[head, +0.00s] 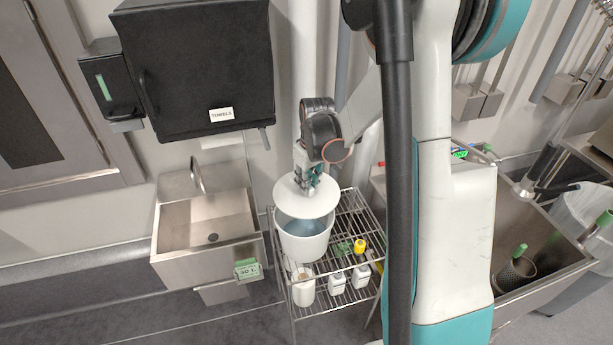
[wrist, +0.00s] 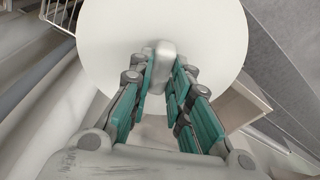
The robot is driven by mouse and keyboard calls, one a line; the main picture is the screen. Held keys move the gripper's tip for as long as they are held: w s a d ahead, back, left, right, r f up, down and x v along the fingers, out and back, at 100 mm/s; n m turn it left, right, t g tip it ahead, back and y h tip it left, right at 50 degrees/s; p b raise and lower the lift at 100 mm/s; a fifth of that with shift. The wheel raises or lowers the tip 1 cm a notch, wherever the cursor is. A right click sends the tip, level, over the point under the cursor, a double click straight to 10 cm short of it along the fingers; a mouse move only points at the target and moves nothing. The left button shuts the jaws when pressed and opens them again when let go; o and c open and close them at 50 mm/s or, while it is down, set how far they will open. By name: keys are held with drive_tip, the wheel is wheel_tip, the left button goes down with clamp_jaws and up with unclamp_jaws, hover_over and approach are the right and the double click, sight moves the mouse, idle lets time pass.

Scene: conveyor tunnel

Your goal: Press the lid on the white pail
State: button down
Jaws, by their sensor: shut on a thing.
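The white round lid (head: 304,204) hangs in my gripper (head: 308,180), above the white pail (head: 303,246). In the wrist view the lid (wrist: 220,40) fills the middle, and my gripper (wrist: 163,75) is shut on its raised grey-white knob (wrist: 164,62). The pail stands on the top shelf of a wire rack, open, with its blue-grey inside showing below the lid's lower edge. The lid covers the back part of the pail's mouth in the head view. The pail is hidden in the wrist view.
The wire rack (head: 352,222) also holds several white bottles (head: 337,282), one yellow-capped, lower down. A steel hand sink (head: 210,230) is at left, below a black towel cabinet (head: 205,62). A large steel sink (head: 530,250) is at right.

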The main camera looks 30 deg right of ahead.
sight(305, 197)
drive_tip(key=shift+s+a, duration=0.15)
drive_tip(key=shift+a, duration=0.2)
drive_tip(key=shift+a+f, duration=0.1)
drive_tip(key=shift+a, duration=0.05)
drive_tip(key=shift+f+b, duration=1.8)
drive_tip(key=shift+f, duration=1)
drive_tip(key=shift+f+b, duration=1.2)
drive_tip(key=shift+f, duration=0.05)
drive_tip(key=c, duration=1.4)
unclamp_jaws()
drive_tip(key=r, duration=0.4)
drive_tip(key=s+r, duration=0.1)
drive_tip(key=r, duration=0.7)
drive_tip(key=shift+s, duration=0.4)
